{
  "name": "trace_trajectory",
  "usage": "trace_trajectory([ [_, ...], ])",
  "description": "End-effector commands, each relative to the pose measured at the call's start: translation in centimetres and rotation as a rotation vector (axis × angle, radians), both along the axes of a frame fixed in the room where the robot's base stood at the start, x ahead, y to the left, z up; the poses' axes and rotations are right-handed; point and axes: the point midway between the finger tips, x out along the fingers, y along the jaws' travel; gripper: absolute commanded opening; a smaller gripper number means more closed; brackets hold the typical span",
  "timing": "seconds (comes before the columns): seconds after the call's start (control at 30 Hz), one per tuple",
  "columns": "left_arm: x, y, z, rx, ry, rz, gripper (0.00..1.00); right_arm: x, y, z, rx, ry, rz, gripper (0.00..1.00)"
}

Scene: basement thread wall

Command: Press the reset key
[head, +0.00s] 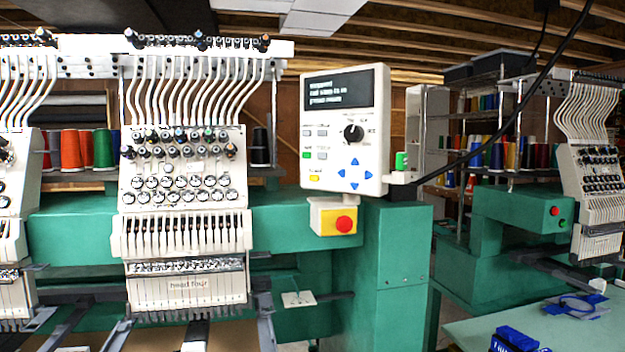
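A white control panel (345,130) is mounted on the green embroidery machine, right of the white needle head. Its dark screen (338,91) shows a few lines of pale text, too small to read surely. Below the screen are small white keys (321,132), a green key (307,155), a yellow key (314,178), a black rotary knob (354,132) and blue arrow keys (355,174). The key labels are too small to read, so I cannot tell which one is the reset key. Neither of my grippers is in view.
A red round button on a yellow box (345,224) sits just under the panel. A pale green table (560,325) is at lower right. Another machine (597,165) stands at far right.

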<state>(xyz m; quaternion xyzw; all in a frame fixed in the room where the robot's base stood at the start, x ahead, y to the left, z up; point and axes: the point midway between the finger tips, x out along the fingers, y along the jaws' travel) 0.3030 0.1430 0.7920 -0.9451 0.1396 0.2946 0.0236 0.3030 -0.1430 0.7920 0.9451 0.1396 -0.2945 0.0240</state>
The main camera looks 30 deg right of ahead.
Motion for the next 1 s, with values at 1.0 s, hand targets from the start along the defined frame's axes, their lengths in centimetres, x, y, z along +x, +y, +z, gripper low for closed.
trace_trajectory([
  [1.0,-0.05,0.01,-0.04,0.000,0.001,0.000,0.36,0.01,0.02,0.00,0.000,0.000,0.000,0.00],
])
